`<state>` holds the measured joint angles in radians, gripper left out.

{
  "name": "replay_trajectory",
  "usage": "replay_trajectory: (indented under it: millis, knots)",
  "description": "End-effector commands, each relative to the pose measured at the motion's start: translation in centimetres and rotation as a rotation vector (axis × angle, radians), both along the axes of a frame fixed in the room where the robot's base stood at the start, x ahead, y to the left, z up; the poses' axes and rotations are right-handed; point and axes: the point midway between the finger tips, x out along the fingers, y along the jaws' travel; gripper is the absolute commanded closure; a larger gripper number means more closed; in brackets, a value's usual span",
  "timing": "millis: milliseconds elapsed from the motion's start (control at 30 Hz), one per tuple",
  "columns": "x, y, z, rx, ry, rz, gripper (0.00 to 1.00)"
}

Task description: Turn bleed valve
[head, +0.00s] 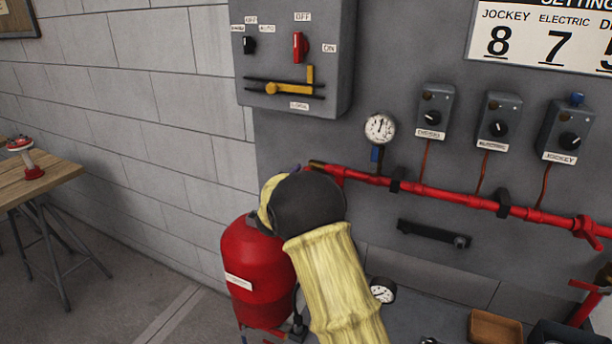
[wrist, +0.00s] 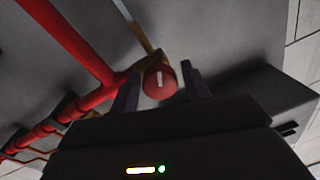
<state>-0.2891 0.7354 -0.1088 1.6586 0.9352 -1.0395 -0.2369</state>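The bleed valve's round red knob (wrist: 160,82), with a small white mark on its face, shows in the wrist view. It sits on a brass-coloured fitting (wrist: 151,62) at the end of the red pipe. My gripper (wrist: 161,73) is open, with one dark finger on each side of the knob. A gap shows on the right side; whether the left finger touches it I cannot tell. In the head view my yellow-sleeved arm and dark wrist hide the knob and most of the gripper. Part of the brass fitting (head: 318,165) shows at the pipe's left end.
The red pipe (head: 450,196) runs along the grey panel, below a pressure gauge (head: 380,128) and several switch boxes. A grey control box (head: 293,60) is above my wrist. A red tank (head: 252,270) stands below left. A wooden table (head: 45,180) is far left.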

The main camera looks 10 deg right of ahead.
Motion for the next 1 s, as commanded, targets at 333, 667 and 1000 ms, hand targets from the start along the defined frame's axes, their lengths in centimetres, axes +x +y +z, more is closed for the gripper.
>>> replay_trajectory:
  millis: [333, 667, 1000]
  knots:
    - [-0.1, -0.1, 0.1, 0.000, -0.003, -0.003, 0.43]
    - [-3.3, 2.0, -0.1, 0.001, -0.002, 0.001, 0.43]
    - [-9.0, 5.7, -0.4, 0.001, -0.002, 0.002, 0.43]
